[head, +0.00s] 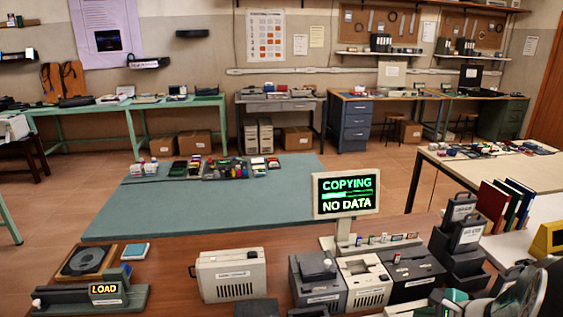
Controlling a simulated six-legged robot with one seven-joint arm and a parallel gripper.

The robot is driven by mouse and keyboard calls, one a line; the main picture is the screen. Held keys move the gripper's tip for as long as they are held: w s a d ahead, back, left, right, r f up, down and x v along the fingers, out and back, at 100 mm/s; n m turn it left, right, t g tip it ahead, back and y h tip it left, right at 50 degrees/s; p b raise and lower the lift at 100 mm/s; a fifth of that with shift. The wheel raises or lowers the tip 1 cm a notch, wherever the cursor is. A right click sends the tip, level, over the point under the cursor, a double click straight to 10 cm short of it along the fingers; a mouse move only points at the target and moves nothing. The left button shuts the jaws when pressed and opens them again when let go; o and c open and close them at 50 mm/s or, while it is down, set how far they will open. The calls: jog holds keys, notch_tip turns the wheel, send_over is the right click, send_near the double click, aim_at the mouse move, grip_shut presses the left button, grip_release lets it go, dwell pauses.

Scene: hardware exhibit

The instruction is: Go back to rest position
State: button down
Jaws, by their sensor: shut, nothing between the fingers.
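I cannot make out my gripper in the head view. A rounded grey and black shape is cut off by the frame at the bottom right, and I cannot tell what it is. On the brown table in front of me, a screen (346,193) reads "COPYING" and "NO DATA" with a green bar. A beige box (231,274) with a black handle stands left of centre. Grey and beige device units (364,285) stand in a row below the screen. At the left, a low device (92,295) shows a lit "LOAD" sign, near a dark disc on a wooden board (87,262).
Behind is a blue-green table (140,207) with small parts on trays. At right, a pale table (500,170) holds coloured binders (504,203) nearby. Benches line the back wall. The tiled floor (90,180) shows open room between the tables and benches.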

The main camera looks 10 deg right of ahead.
jog(key=s+a+r+n+g+h, duration=0.1)
jog(key=s+a+r+n, duration=0.2)
jog(key=a+r+n, duration=0.2)
jog(key=s+a+r+n+g+h, duration=0.1)
jog(key=s+a+r+n, duration=0.3)
jog(key=a+n, duration=0.5)
jog(key=s+a+r+n+g+h, duration=0.1)
jog(key=s+a+r+n, duration=0.2)
jog(key=a+r+n, duration=0.3)
jog(key=a+n, duration=0.2)
jog(key=a, duration=0.1)
jog(key=shift+s+a, duration=0.25)
jog(key=shift+s, duration=0.05)
